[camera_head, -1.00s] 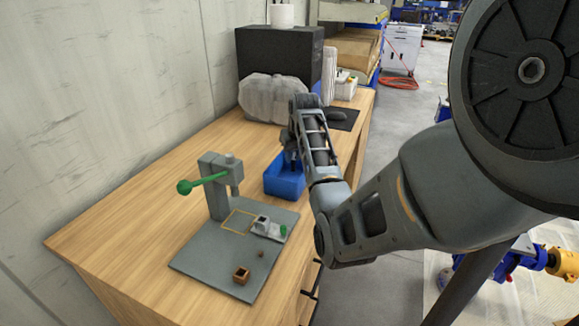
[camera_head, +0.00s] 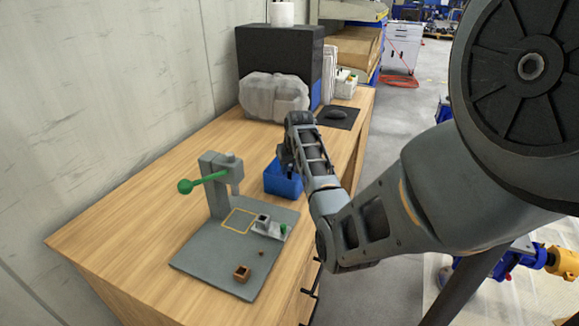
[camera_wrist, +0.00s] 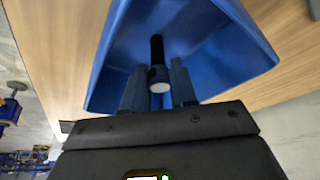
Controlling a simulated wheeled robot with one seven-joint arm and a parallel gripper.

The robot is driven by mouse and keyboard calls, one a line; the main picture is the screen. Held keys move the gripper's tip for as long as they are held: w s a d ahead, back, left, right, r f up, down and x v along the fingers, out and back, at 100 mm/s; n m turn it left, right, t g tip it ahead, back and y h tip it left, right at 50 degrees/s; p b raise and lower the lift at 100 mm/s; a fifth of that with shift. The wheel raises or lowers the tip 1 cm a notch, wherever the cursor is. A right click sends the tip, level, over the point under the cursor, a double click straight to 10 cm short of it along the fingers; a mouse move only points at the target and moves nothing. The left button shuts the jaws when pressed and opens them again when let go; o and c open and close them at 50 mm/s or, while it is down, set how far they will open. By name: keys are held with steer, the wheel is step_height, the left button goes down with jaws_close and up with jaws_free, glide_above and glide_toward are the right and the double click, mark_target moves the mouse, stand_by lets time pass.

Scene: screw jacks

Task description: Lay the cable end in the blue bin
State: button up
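The blue bin (camera_head: 282,181) stands on the wooden table behind the grey press, partly hidden by my arm. In the wrist view the bin (camera_wrist: 215,35) fills the upper middle, and I look into its inside. My gripper (camera_wrist: 158,75) is over the bin, its two fingers pointing into it. Between the fingertips is a black rod with a wider collar and a pale round face, apparently the cable end (camera_wrist: 158,83). The fingers flank it closely and look shut on it. In the head view my gripper (camera_head: 284,158) is small and dark, and the cable end cannot be made out.
A grey press (camera_head: 216,190) with a green-knobbed lever stands on a grey plate in front of the bin. A small brown box (camera_head: 242,273) sits on that plate. A wrapped grey bundle (camera_head: 273,97) and a black mat (camera_head: 338,118) lie behind. The table's left side is clear.

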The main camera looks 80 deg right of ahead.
steer(key=o, duration=0.3)
steer(key=shift+o, duration=0.2)
steer(key=shift+s+a+r, duration=0.1)
steer(key=shift+r, duration=0.45)
steer(key=v, duration=1.1)
steer(key=shift+r, duration=0.1)
